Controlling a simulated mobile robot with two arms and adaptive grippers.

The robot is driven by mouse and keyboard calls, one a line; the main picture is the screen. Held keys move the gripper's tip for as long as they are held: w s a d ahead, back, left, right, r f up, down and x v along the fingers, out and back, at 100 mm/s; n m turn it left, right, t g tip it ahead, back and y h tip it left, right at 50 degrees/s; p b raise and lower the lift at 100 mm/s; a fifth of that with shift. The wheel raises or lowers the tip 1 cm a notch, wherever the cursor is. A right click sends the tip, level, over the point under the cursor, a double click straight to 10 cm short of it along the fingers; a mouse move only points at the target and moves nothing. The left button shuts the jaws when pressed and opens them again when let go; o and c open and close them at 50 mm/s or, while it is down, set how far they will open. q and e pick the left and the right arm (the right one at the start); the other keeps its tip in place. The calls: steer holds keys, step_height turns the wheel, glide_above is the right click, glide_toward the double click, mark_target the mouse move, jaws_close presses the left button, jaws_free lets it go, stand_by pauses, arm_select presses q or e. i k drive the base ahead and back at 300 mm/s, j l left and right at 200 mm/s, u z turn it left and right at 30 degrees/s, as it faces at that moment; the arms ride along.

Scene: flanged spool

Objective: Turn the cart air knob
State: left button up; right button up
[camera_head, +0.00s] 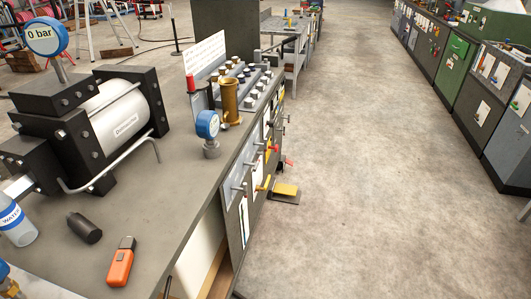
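The cart (190,200) has a dark grey top and fills the left half of the head view. On its aisle-facing side is a panel (241,172) with several handles and knobs. They include a yellow handle (263,184), a small red knob (272,147) and grey lever-like handles (240,187). I cannot tell which of these is the air knob. A large blue gauge (43,37) reads 0 bar. A smaller blue gauge (208,125) stands near the cart's edge, its reading too small to make out. Neither of my grippers is in view.
A silver cylinder (122,118) in black blocks, a water bottle (16,223), a black cylinder (85,229) and an orange device (121,262) are on the cart. A yellow pedal (286,189) is on the floor beside it. The wide aisle (380,180) is clear.

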mark_target(271, 123)
steer(key=i+l+u, duration=0.2)
steer(key=u, duration=0.15)
steer(key=i+l+u, duration=0.2)
steer(key=l+u, duration=0.15)
steer(key=i+l+u, duration=0.1)
steer(key=l+u, duration=0.2)
